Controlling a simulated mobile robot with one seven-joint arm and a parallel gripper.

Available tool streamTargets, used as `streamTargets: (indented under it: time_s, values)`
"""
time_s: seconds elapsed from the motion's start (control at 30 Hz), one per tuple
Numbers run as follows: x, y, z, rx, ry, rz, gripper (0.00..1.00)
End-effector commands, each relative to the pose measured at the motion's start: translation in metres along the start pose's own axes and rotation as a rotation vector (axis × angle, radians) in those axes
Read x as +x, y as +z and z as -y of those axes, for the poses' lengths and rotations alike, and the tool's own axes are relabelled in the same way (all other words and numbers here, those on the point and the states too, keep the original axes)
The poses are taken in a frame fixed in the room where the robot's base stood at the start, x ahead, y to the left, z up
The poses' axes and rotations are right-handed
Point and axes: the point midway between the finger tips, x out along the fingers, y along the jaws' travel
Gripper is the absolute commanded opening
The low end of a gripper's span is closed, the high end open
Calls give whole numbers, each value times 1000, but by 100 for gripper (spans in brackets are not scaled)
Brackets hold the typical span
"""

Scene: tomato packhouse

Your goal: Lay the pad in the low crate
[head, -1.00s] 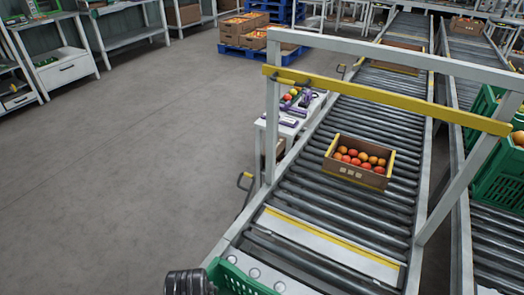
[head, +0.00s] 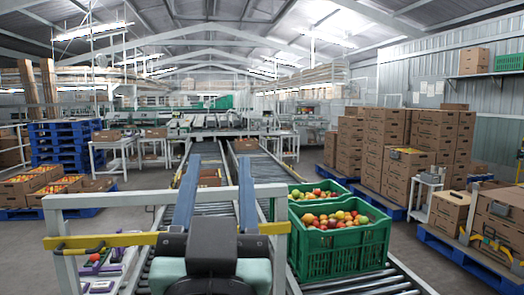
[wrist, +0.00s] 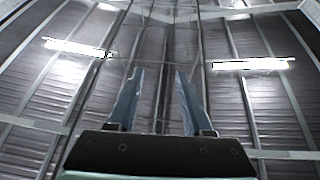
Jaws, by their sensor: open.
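My gripper (head: 218,158) stands in the middle of the head view, its two blue fingers apart with nothing between them. In the wrist view my gripper (wrist: 160,72) is also open and empty, pointing at the roof. I cannot make out a pad in either view. I cannot tell which container is the low crate. A brown box (head: 211,171) sits on the roller conveyor beyond my fingers and is partly hidden by them.
A grey frame with a yellow bar (head: 100,241) crosses the conveyor close by. Green crates (head: 340,262) of tomatoes stand on rollers at right. A side table (head: 112,270) with small items is at lower left. Stacked cartons (head: 435,135) and blue pallets (head: 65,145) stand farther off.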

Motion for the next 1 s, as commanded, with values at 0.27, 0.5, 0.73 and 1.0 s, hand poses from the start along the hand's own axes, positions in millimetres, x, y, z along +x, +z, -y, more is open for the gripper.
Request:
streamTargets:
  time_s: [0.27, 0.5, 0.73, 1.0]
  values:
    - [-33, -116, -37, -155, 86, -337, 51]
    - [-35, -120, -38, -163, 90, -351, 51]
    - [-29, -130, -37, -161, 89, -349, 51]
    - [1, -188, -32, -160, 88, -347, 51]
